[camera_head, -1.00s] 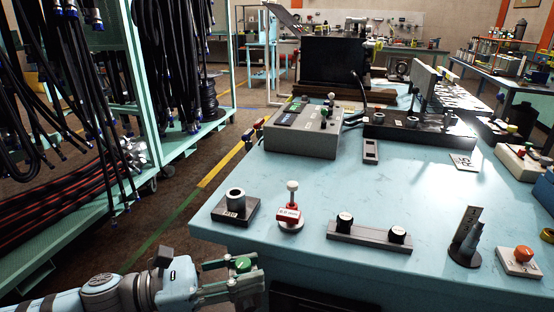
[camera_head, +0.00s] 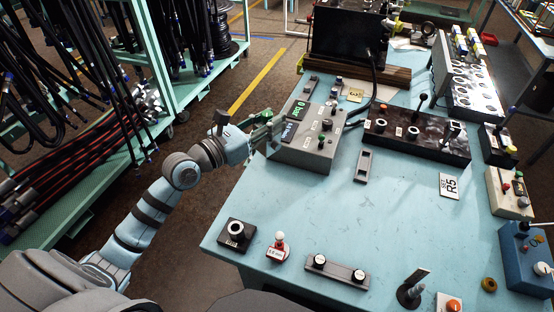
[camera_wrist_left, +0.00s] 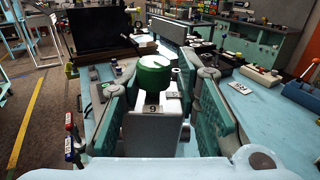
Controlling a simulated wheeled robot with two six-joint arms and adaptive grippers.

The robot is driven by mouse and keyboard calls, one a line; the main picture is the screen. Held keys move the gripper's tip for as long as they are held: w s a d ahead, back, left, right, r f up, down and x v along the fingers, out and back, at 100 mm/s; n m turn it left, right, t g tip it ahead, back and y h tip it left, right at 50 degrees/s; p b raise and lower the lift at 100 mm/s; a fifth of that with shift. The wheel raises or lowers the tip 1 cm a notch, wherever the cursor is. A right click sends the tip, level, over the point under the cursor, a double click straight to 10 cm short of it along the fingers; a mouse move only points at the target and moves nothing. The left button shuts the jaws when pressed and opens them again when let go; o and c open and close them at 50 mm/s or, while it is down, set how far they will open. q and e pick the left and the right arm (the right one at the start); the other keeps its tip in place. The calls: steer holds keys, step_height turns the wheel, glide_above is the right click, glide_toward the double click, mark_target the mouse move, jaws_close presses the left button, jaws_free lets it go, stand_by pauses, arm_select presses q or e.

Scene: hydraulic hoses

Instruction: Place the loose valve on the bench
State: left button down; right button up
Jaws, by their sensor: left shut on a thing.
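In the head view my left gripper (camera_head: 264,134) is at the left edge of the light-blue bench (camera_head: 310,215), beside the grey control box (camera_head: 303,158). There the valve is mostly hidden by the fingers, and I cannot tell its height above the bench. My right gripper is not in view.
The bench middle is clear.

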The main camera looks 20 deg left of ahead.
arm_select(q)
steer(key=shift+w+a+f+n+y, duration=0.2)
steer(key=shift+w+f+n+y, duration=0.1)
steer(key=shift+w+f, duration=0.45)
steer(key=f, duration=0.2)
steer(key=s+f, duration=0.1)
steer(key=f, duration=0.2)
steer(key=shift+s, duration=0.15)
steer(key=f+b, duration=0.4)
steer(key=f, duration=0.2)
steer(key=f+b, duration=0.3)
steer(key=f, duration=0.3)
steer(key=shift+w+f+b, duration=0.2)
steer(key=shift+f+b, duration=0.1)
steer(key=shift+b, duration=0.1)
steer(key=shift+s+f, duration=0.1)
steer(key=shift+f, duration=0.05)
steer(key=shift+s+r, duration=0.15)
steer(key=shift+r, duration=0.1)
steer(key=shift+f, duration=0.25)
steer(key=c, duration=1.2)
jaws_free()
steer(key=shift+r, duration=0.1)
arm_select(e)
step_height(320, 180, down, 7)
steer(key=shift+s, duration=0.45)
